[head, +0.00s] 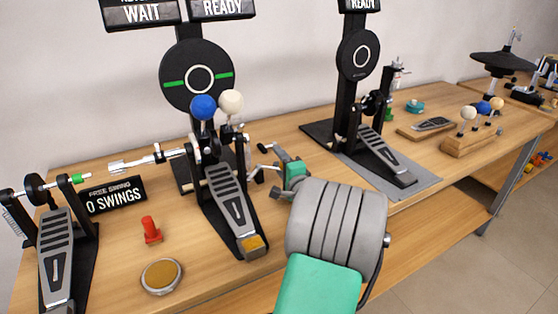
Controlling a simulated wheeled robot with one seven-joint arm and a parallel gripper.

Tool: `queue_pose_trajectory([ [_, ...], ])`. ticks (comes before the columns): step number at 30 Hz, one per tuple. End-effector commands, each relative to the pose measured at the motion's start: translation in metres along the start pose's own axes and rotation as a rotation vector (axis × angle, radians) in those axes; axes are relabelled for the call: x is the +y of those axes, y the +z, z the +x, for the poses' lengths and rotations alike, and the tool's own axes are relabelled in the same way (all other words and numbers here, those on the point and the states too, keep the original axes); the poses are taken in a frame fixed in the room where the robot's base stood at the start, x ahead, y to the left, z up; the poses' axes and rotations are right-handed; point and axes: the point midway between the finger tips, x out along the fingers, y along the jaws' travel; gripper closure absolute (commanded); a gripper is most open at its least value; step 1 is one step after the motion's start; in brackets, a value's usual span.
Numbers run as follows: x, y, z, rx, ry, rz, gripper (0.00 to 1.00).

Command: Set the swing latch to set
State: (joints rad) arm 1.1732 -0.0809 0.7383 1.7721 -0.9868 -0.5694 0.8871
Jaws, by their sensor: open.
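No part is labelled as the swing latch, and I cannot tell for sure which it is. A silver rod (148,159) with a pale flat end reaches left from the middle pedal (231,207). That pedal carries a blue ball beater (203,106) and a white ball beater (230,101). The left pedal (57,252) has a green collar (78,178) on its shaft. My gripper (258,162) is open just right of the middle pedal's frame, close to it. My arm hides part of the bench; contact at the fingertips cannot be told.
A sign (115,195) reads "FREE SWING 0 SWINGS". A red peg (151,229) and a round brass-topped pad (161,276) stand in front. A right pedal (385,157) sits on a grey mat (420,185). A wooden block (470,142) holds ball beaters. Panels above read "WAIT" and "READY".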

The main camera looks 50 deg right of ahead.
Motion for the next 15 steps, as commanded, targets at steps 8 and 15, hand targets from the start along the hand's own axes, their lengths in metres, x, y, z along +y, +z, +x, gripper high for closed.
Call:
queue_pose_trajectory([
  [8,0.0003,-0.0005,-0.0007,0.001,0.001,0.0,0.73],
  [15,-0.0015,-0.0007,-0.0006,0.001,-0.003,-0.001,0.93],
])
